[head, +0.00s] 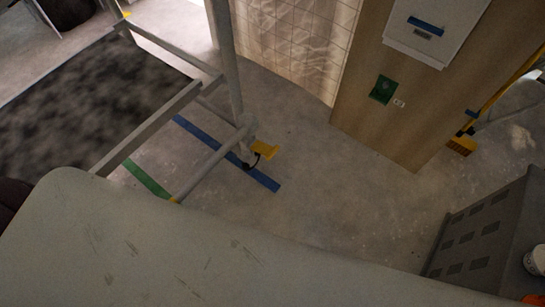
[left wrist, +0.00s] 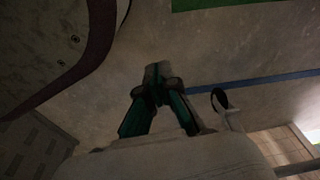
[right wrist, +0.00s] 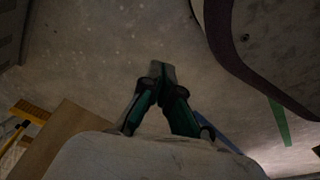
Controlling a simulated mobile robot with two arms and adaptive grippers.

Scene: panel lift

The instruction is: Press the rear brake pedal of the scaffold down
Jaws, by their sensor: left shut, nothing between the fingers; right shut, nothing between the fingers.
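The scaffold (head: 149,127) stands at the left of the head view, a pale tube frame around a dark mottled platform. A yellow pedal (head: 264,149) sticks out beside the black caster at its right corner post. Whether it is up or down is unclear. A small yellow part (head: 173,199) shows at the near corner, mostly hidden. A black caster wheel (left wrist: 219,98) shows right of my left gripper (left wrist: 157,72) in the left wrist view. That gripper is shut and empty, apart from the wheel. My right gripper (right wrist: 160,72) is shut and empty over bare floor. Neither gripper shows in the head view.
Blue tape (head: 262,179) and green tape (head: 147,179) lie on the floor by the scaffold. A wooden panel (head: 365,120) stands at the back, a broom (head: 461,146) beside it. A grey vented cabinet (head: 480,240) is at right. Floor right of the pedal is clear.

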